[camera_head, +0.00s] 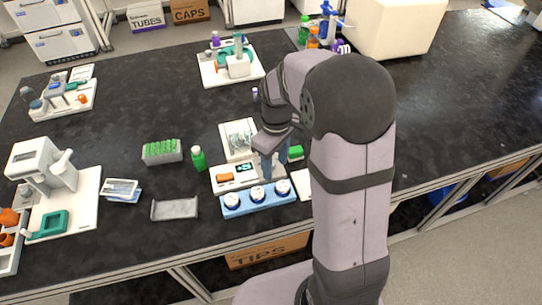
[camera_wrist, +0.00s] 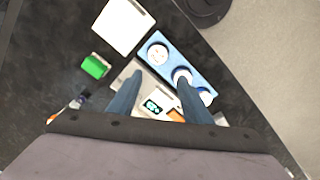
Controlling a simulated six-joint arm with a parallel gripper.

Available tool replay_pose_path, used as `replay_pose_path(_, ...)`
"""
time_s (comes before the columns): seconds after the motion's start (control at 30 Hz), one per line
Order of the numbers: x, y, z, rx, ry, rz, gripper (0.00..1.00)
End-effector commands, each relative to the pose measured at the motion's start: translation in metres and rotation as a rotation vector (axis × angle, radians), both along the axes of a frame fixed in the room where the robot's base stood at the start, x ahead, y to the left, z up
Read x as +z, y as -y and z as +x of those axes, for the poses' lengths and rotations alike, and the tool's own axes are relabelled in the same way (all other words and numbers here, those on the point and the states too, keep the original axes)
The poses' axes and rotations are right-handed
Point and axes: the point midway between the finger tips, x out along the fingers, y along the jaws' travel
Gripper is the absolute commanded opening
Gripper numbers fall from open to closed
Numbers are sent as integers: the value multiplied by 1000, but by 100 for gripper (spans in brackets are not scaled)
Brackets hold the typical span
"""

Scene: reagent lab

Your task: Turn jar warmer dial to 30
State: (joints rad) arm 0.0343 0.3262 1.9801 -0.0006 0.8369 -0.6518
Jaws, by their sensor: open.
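A white device with a small lit display (camera_head: 243,167) and an orange part (camera_head: 226,177) sits on the bench, and I take it as the jar warmer. Its display also shows in the wrist view (camera_wrist: 153,106), too small to read. The dial cannot be made out; my gripper hides part of the device. My gripper (camera_head: 274,170) points down over the device's right end. In the wrist view my gripper (camera_wrist: 158,92) has its two blue-grey fingers apart, on either side of the device, with no object held between them.
A blue rack (camera_head: 243,208) with three white-topped jars stands along the device's front side. A green block (camera_wrist: 95,66) and a white pad (camera_wrist: 123,25) lie nearby. A green bottle (camera_head: 199,159) stands left of the device.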

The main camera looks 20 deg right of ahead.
Motion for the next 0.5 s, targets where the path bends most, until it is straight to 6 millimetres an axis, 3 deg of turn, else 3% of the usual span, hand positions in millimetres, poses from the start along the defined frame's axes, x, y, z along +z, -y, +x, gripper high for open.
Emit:
replay_pose_path(0.1, -2, 5, 36, 149, -3, 1, 45)
replay_pose_path(0.2, -6, 8, 57, 249, -1, 1, 45)
replay_pose_path(0.5, -12, 12, 79, 365, 1, 1, 45)
